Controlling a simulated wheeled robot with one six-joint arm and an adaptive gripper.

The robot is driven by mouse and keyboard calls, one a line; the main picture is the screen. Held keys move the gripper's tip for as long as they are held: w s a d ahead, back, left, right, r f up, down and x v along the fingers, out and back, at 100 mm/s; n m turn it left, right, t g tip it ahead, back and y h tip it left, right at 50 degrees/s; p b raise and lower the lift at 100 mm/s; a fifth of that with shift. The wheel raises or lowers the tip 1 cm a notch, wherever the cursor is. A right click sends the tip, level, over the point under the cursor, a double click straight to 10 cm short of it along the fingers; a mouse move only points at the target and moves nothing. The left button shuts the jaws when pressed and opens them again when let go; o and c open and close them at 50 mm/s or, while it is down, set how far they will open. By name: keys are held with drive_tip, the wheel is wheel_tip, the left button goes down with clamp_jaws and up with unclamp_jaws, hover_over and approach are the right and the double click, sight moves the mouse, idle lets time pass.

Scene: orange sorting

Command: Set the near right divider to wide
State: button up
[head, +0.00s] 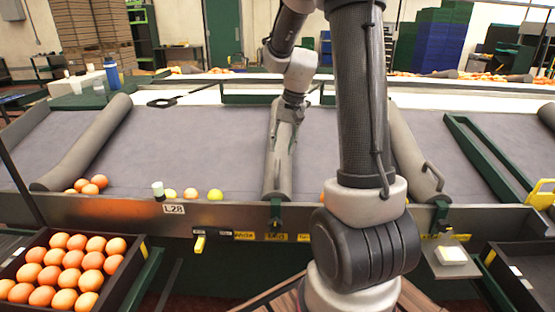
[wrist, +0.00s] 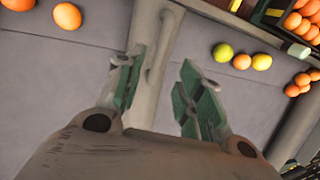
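A grey padded divider (head: 280,160) lies in the middle of the near sorting table, with a green bracket (head: 276,212) at its front end. Another grey divider (head: 415,160) with a handle lies to its right, partly behind my arm. The pictures do not settle which one is the near right divider. My gripper (head: 291,108) is over the middle divider. In the wrist view my gripper (wrist: 158,92) is open, its green fingers apart, with the divider (wrist: 158,70) and its handle seen between them. I cannot tell whether they touch.
Yellow position labels (head: 243,236) run along the front rail, one reading "Wide". A white cylinder (head: 158,189) and several fruits (head: 190,194) lie by the rail on the left. A tray of oranges (head: 128,275) stands at lower left. The belt left of the middle divider is mostly clear.

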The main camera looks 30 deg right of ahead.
sight(278, 165)
drive_tip(key=f, duration=0.4)
drive_tip(key=a+f, duration=0.1)
drive_tip(key=f, duration=0.1)
drive_tip(key=shift+w+a+f, duration=0.1)
drive_tip(key=shift+w+f, duration=0.25)
drive_tip(key=shift+f, duration=0.05)
clamp_jaws()
